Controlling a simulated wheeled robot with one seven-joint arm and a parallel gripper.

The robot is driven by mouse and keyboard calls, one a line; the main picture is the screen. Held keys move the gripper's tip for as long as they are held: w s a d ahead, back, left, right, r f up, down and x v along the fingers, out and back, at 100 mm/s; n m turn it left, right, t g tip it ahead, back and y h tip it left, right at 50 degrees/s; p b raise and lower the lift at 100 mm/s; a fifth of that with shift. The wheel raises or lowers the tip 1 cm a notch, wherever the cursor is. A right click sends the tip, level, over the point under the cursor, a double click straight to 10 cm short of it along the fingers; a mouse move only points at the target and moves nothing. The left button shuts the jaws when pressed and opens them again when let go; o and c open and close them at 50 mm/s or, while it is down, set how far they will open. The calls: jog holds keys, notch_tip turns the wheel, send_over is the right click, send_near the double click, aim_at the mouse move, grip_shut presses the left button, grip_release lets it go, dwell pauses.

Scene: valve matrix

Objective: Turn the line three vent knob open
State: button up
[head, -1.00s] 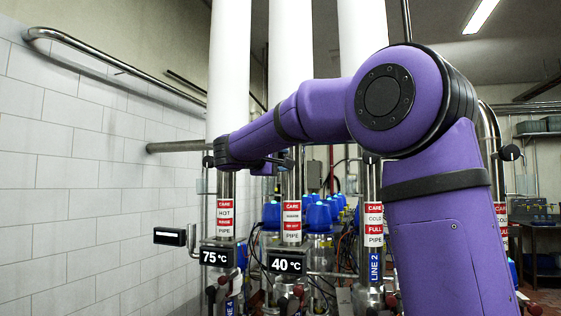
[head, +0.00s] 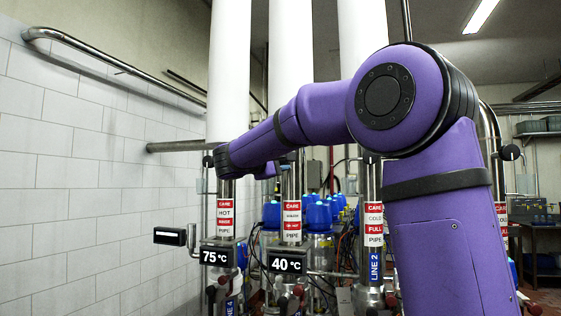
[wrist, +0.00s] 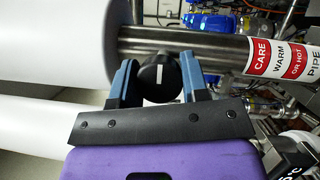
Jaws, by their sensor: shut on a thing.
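A round black knob (wrist: 148,80) with a short white mark sits beside a steel pipe (wrist: 190,44) in the wrist view. The mark runs crosswise to the pipe. My gripper (wrist: 157,80) has its two blue-and-black fingers on either side of the knob, shut on it. The pipe carries a red and white label (wrist: 275,57) with CARE and WARM on it. In the head view a similar label (head: 292,219) is on the second pipe, above a 40 °C plate (head: 287,263). My arm hides the gripped knob and most of my gripper there. No line three label is readable.
Other black knobs are on the first pipe (head: 207,160), the LINE 2 pipe (head: 374,266) and at the right (head: 510,152). Blue-capped valves (head: 319,215) and cables crowd behind the pipes. A tiled wall (head: 90,200) stands at the left.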

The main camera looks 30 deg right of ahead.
jog(key=o, duration=0.9)
jog(key=v, duration=1.1)
jog(key=shift+f, duration=0.1)
jog(key=s+d+f+m+g+y, duration=0.1)
jog(key=s+d+f+y, duration=0.1)
jog(key=s+f+y, duration=0.45)
jog(key=s+d+f+g+y, duration=0.1)
jog(key=s+d+f+y, duration=0.15)
jog(key=s+f, duration=0.7)
jog(key=s+a+f+m+y, duration=0.1)
jog(key=s+a+f+y, duration=0.2)
jog(key=s, duration=0.2)
jog(key=s+a+f+m+t+y, duration=0.1)
jog(key=s+a+f+m+y, duration=0.1)
jog(key=s+f+y, duration=0.1)
jog(key=s+a+f+m+t+y, duration=0.1)
jog(key=s+a+f+y, duration=0.2)
jog(key=s+f, duration=0.2)
jog(key=shift+s+a+f+m, duration=0.1)
jog(key=shift+s+a+m, duration=0.1)
jog(key=shift+s, duration=0.3)
jog(key=shift+s+a+f+m, duration=0.1)
jog(key=shift+s+a+m, duration=0.1)
jog(key=shift+s, duration=0.3)
